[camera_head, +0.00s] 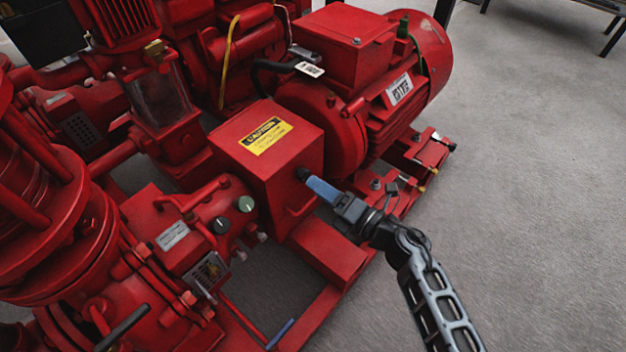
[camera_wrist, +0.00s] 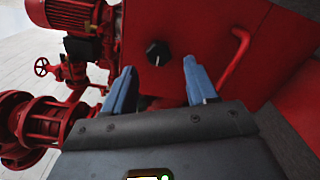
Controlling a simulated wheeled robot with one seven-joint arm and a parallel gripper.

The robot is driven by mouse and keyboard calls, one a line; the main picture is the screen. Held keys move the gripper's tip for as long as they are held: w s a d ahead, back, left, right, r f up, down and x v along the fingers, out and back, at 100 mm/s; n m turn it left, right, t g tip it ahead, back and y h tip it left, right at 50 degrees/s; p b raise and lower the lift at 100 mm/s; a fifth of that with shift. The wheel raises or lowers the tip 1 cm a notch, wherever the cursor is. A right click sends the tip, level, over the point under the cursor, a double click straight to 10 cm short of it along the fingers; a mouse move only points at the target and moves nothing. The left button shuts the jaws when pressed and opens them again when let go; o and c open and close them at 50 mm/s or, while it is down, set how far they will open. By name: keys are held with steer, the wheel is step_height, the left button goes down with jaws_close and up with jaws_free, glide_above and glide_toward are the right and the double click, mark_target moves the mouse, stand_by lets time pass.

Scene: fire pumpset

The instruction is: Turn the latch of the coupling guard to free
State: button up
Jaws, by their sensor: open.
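The coupling guard (camera_head: 266,150) is a red box with a yellow caution label, between the pump and the motor. Its latch is a round black knob (camera_wrist: 158,53) with a small white mark, on the guard's red side face in the wrist view. In the head view the latch (camera_head: 303,174) shows as a small dark spot by my fingertips. My gripper (camera_head: 312,181) has blue fingers and reaches the guard from the right. In the wrist view my gripper (camera_wrist: 158,65) is open, with the knob seen between and just beyond the fingertips. I cannot tell whether the fingers touch it.
A red bar handle (camera_wrist: 237,55) stands out from the guard face beside the knob. The red motor (camera_head: 390,90) is behind the guard, and pump piping (camera_head: 50,220) fills the left. Grey floor (camera_head: 530,180) lies clear on the right.

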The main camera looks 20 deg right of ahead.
steer(key=shift+p+v, duration=0.45)
steer(key=shift+v, duration=1.75)
steer(key=s+d+r+m+h, duration=0.25)
steer(key=s+r+m, duration=0.35)
steer(key=s+m, duration=0.5)
steer(key=s+d+r+m+h, duration=0.1)
steer(key=s+r+m+h, duration=0.45)
steer(key=s, duration=0.75)
steer(key=s+d+r+m+h, duration=0.2)
steer(key=s+r+m, duration=0.4)
steer(key=s+m, duration=0.65)
step_height(320, 180, up, 28)
steer(key=p, duration=2.7)
steer(key=shift+p, duration=0.3)
steer(key=shift+w+d, duration=0.15)
steer(key=shift+c, duration=0.3)
